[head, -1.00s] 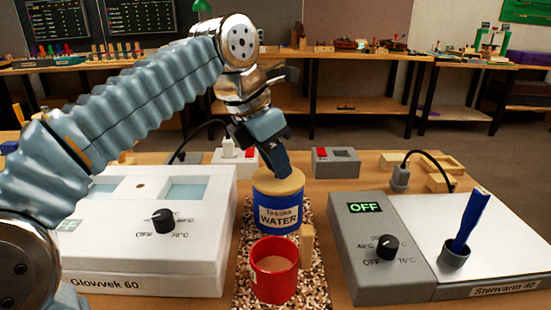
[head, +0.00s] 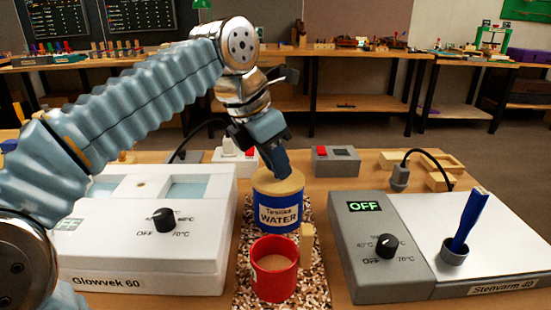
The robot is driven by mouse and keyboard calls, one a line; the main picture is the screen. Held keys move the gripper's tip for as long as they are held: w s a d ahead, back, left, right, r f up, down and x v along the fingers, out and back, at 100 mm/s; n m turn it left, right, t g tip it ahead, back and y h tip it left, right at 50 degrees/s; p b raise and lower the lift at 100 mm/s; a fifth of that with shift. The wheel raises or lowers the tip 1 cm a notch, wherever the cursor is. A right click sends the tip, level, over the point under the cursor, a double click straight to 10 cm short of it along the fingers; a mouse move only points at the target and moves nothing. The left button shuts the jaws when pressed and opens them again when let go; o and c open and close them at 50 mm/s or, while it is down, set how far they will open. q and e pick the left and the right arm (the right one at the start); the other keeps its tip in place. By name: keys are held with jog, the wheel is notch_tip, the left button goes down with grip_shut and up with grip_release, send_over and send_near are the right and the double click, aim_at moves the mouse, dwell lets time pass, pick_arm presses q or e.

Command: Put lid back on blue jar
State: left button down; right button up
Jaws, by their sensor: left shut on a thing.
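The blue jar (head: 277,214), with a white label reading WATER, stands upright on the speckled mat in the middle of the bench. The tan lid (head: 272,184) is at the jar's mouth and covers its top; I cannot tell whether it is fully seated. My left gripper (head: 281,168) comes down from above and is shut on the lid, hiding part of its upper side. My right gripper is not in view.
A red cup (head: 274,270) with tan contents stands just in front of the jar, with a small wooden piece (head: 306,245) beside it. The white Glowvek unit (head: 140,255) flanks the mat on the left, the grey Stenvarm unit (head: 380,285) on the right.

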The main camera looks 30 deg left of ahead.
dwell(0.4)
pick_arm(q)
jog(key=c, duration=0.9)
grip_release()
jog(key=shift+o, duration=0.4)
jog(key=o, duration=0.4)
notch_tip(320, 180, up, 3)
jog(key=p, duration=0.3)
jog(key=shift+f, duration=0.1)
jog(key=shift+r, duration=2.1)
